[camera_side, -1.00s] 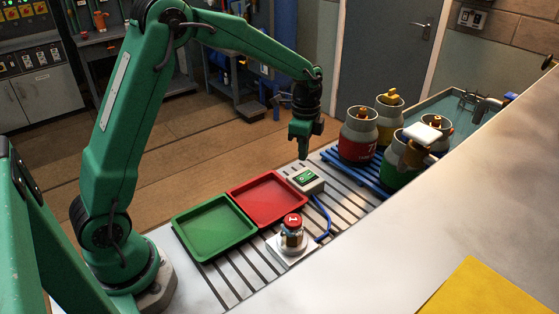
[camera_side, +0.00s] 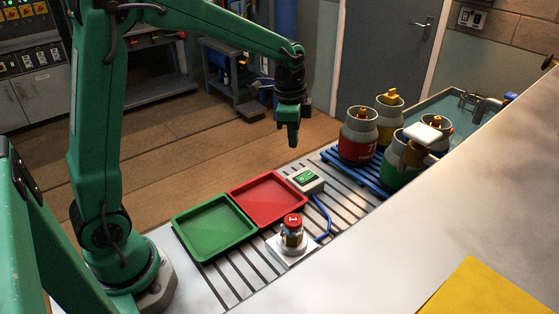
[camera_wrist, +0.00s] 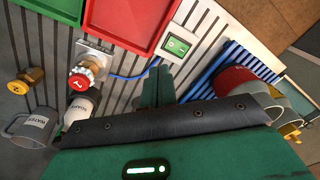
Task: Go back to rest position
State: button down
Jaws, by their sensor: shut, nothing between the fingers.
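My gripper (camera_side: 293,140) is shut and empty in the side view. It hangs pointing down above the far edge of the slatted worktop, apart from everything below it. In the wrist view the shut fingers (camera_wrist: 157,86) point up the picture towards the white box with a green display (camera_wrist: 178,46).
A green tray (camera_side: 214,227) and a red tray (camera_side: 268,199) lie side by side. A small red-topped item (camera_side: 292,233) stands on a white scale plate (camera_side: 291,252), cabled to the display box (camera_side: 306,180). Several gas cylinders (camera_side: 357,140) stand on a blue slatted rack (camera_side: 345,168).

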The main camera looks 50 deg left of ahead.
jog(key=s+r+n+t, duration=0.2)
jog(key=s+n, duration=0.3)
jog(key=s, duration=0.5)
jog(key=s+d+r+n+t, duration=0.1)
jog(key=s+r+n, duration=0.3)
jog(key=s, duration=0.7)
jog(key=shift+s+d+r+n+t, duration=0.25)
jog(key=shift+r+n+t, duration=0.15)
jog(key=shift+r+t, duration=0.35)
